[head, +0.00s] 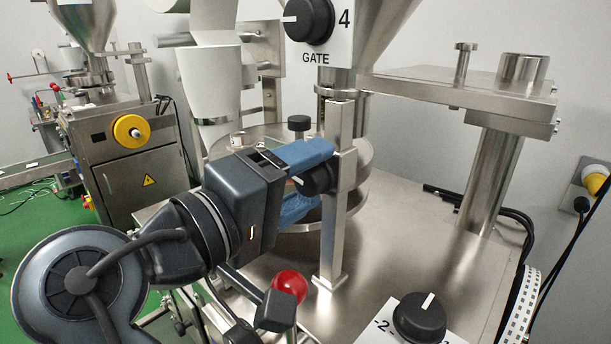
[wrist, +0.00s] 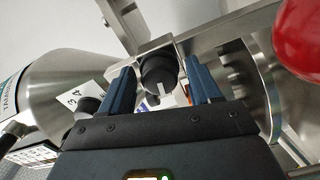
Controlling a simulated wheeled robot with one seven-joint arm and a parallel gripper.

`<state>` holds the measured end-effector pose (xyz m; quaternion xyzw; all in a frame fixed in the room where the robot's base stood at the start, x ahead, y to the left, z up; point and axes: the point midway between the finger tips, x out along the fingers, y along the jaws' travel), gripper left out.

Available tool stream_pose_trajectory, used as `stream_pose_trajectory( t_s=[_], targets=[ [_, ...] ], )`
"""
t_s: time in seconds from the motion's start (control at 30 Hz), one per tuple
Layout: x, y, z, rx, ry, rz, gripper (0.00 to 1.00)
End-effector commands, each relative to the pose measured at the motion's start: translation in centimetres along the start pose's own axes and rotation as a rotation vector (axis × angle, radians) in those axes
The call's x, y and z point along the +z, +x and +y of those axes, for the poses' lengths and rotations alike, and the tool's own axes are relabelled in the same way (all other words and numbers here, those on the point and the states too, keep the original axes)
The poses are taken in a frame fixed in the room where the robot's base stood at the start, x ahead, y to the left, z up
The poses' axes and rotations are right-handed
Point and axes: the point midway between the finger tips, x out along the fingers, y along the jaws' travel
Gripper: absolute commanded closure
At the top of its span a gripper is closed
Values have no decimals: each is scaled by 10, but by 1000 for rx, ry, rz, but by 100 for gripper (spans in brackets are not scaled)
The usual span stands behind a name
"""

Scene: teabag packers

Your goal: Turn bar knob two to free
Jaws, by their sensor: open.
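A black knob (head: 318,180) with a white pointer mark is mounted on an upright metal bar (head: 336,225). No number label for it is readable. My gripper (head: 321,174) has its two blue fingers apart, one above and one below this knob in the head view. In the wrist view the knob (wrist: 158,72) sits between the fingertips of my gripper (wrist: 162,82), with its white mark towards the bottom of the picture. Small gaps appear on both sides of the knob, so the fingers seem not to grip it. The fingers partly hide the knob in the head view.
A knob (head: 309,20) marked "4 GATE" is above. Another knob (head: 420,317) stands on a white plate at the lower right. A red ball handle (head: 290,284) is close below my gripper. The steel top right of the bar is mostly clear.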

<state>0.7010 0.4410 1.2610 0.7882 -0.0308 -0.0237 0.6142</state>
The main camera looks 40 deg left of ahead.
Motion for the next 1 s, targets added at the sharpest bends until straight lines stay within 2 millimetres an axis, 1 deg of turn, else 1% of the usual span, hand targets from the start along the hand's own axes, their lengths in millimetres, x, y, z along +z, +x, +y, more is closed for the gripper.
stream_pose_trajectory(
  t_s=[0.3, 0.43, 0.6, 0.87, 0.93, 1.0],
  targets=[
    [0, -49, -2, 0, 2, 4, 37],
    [-1, -65, -2, 0, 1, 4, 37],
    [-1, -73, 0, 0, 0, 3, 37],
    [-1, -74, 0, 0, 1, 2, 37],
    [-1, -74, -2, 1, 20, 3, 37],
    [-1, -74, -4, 3, 85, 5, 37]
  ],
)
